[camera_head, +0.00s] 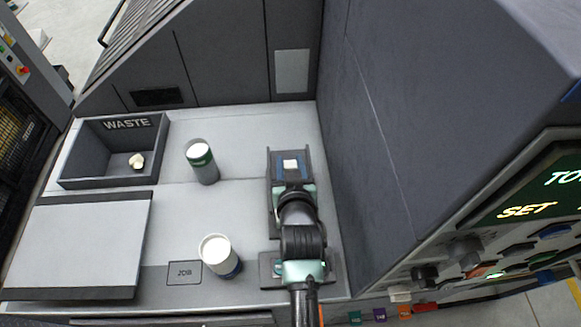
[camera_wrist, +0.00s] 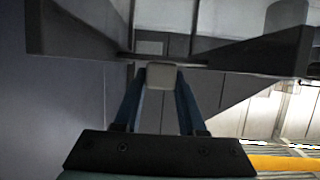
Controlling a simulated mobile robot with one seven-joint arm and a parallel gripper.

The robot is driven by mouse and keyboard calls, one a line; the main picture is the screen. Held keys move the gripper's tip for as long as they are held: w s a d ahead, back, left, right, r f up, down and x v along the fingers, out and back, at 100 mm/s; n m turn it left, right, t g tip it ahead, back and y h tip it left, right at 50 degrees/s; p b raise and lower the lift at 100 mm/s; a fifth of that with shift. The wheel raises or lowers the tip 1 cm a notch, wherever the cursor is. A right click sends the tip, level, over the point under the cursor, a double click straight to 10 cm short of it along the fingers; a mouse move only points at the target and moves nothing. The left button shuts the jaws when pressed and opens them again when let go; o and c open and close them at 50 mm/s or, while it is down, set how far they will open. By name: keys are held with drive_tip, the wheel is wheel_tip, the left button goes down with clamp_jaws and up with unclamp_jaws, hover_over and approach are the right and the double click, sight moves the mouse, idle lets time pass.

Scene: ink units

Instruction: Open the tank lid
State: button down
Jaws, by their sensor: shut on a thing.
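My gripper (camera_head: 291,172) is at the right of the work surface, beside the tall dark grey wall. In the wrist view, its two blue fingers (camera_wrist: 160,100) are shut on a small pale knob (camera_wrist: 161,75). The pale knob also shows in the head view (camera_head: 290,164), against a dark grey piece (camera_head: 275,160) that looks like the tank lid. In the wrist view, dark grey panels (camera_wrist: 75,38) spread behind and to both sides of the knob. My arm hides much of the tank area, and I cannot tell how far the lid is raised.
A WASTE bin (camera_head: 80,177) with a small pale thing inside stands at the back left. A green-banded canister (camera_head: 203,165) and a blue-banded canister (camera_head: 220,257) stand left of my arm. A flat light panel (camera_head: 78,245) lies front left. A control panel (camera_head: 500,250) is at right.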

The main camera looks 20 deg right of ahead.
drive_tip(key=shift+c, duration=2.4)
unclamp_jaws()
drive_tip(key=shift+s, duration=0.1)
drive_tip(key=b+v, duration=0.2)
drive_tip(key=v, duration=1.1)
